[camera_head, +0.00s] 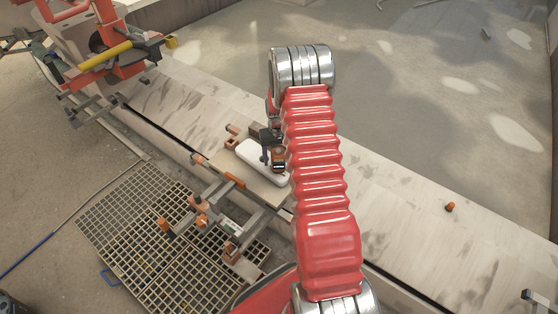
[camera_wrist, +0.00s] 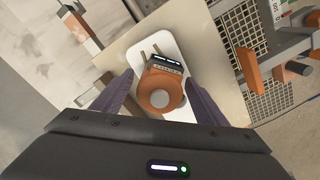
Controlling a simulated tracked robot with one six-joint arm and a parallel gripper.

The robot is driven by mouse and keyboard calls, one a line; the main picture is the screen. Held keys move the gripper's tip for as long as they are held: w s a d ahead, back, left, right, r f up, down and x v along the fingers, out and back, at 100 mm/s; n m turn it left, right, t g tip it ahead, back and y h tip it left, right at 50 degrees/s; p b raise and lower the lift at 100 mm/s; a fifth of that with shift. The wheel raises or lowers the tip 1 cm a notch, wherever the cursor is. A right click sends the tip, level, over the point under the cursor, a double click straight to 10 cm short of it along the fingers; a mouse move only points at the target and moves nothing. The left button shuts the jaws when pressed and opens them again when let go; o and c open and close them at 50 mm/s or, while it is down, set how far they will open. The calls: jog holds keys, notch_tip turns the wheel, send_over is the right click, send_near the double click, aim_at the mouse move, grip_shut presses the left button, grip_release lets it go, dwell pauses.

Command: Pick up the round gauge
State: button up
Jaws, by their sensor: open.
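The round gauge (camera_wrist: 160,98) shows in the wrist view as an orange disc with a grey centre and a dark, lettered block at its top end. It lies over a white rounded tray (camera_wrist: 143,52). My gripper (camera_wrist: 157,80) is open, with one purple finger on each side of the gauge and a gap visible on both sides. In the head view, a small orange and black part of the gauge (camera_head: 279,158) shows beside my gripper (camera_head: 267,150), above the white tray (camera_head: 250,150). My arm hides part of this area.
The tray lies on a beige board (camera_head: 226,161) on the long pale ledge. Clamps and rails (camera_head: 238,222) stand in front, over a metal grating (camera_head: 180,270). A small orange piece (camera_head: 450,207) lies on the ledge at right. Red machinery (camera_head: 105,45) stands at upper left.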

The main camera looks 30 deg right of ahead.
jog(key=shift+c, duration=0.2)
jog(key=c, duration=1.1)
notch_tip(320, 180, up, 10)
jog(key=shift+r, duration=0.1)
dwell(0.6)
jog(key=a+r+n, duration=0.1)
jog(key=a+r, duration=0.3)
jog(key=a, duration=0.5)
jog(key=a+r+n, duration=0.2)
jog(key=a+r, duration=0.2)
jog(key=a, duration=0.5)
jog(key=s+a+r+n, duration=0.1)
jog(key=a+r, duration=0.3)
jog(key=a, duration=0.5)
jog(key=shift+a+r, duration=0.2)
jog(key=shift+r, duration=0.1)
